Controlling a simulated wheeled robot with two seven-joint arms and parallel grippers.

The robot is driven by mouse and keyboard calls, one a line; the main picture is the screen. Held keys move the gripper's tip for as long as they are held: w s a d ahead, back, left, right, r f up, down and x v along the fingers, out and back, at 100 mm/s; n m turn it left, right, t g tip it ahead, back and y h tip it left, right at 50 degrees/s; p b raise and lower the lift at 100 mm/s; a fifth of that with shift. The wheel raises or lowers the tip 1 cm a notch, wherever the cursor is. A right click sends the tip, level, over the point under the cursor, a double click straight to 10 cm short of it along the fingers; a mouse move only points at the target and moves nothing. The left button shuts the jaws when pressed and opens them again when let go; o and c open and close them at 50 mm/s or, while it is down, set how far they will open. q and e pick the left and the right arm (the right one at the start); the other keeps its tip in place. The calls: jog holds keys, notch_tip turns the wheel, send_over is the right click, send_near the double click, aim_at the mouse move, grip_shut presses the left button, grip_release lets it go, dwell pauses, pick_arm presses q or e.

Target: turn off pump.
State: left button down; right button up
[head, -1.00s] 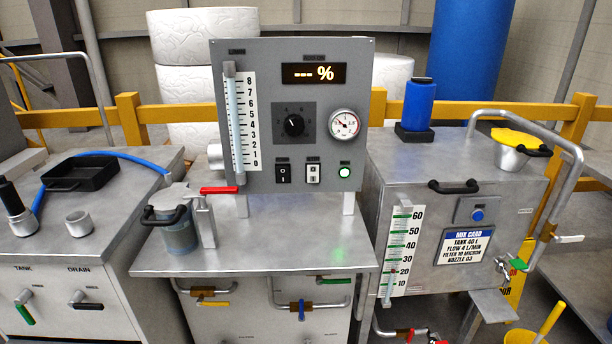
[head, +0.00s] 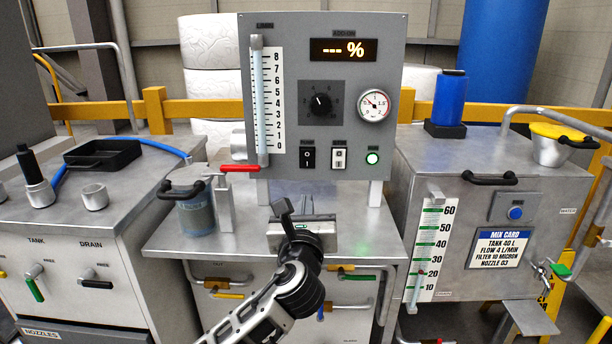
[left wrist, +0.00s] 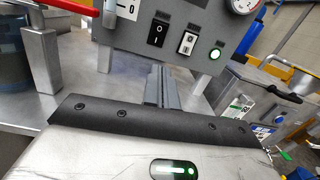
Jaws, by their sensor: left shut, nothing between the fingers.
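The grey control panel (head: 290,100) stands on the middle steel cabinet. At its lower edge are a black rocker switch (head: 308,157), a white rocker switch (head: 339,157) and a lit green round light (head: 372,158); their labels are too small to read. The switches also show in the left wrist view, the black one (left wrist: 157,34) marked O and I, the white one (left wrist: 187,43) beside it. My left gripper (head: 283,208) is shut and empty, below and in front of the panel, apart from the switches. Its fingers (left wrist: 170,86) point toward the panel. My right gripper is not seen.
A red-handled valve (head: 240,168) and a lidded clear canister (head: 194,208) stand left of the gripper. The panel also carries a black knob (head: 320,104), a gauge (head: 374,104) and a display reading "--- %". The right tank (head: 480,190) stands beside the cabinet.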

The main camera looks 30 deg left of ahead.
aim_at(307, 154)
pick_arm(q)
jog(key=shift+a+r+m+y, duration=0.3)
jog(key=shift+r+m+y, duration=0.1)
jog(key=shift+r, duration=0.3)
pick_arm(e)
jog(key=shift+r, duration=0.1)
pick_arm(q)
jog(key=shift+w, duration=0.1)
jog(key=b+x, duration=0.1)
jog(key=x, duration=1.2)
jog(key=shift+w+a, duration=0.25)
jog(key=shift+w, duration=0.15)
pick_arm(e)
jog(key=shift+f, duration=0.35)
pick_arm(q)
jog(key=shift+r, duration=0.1)
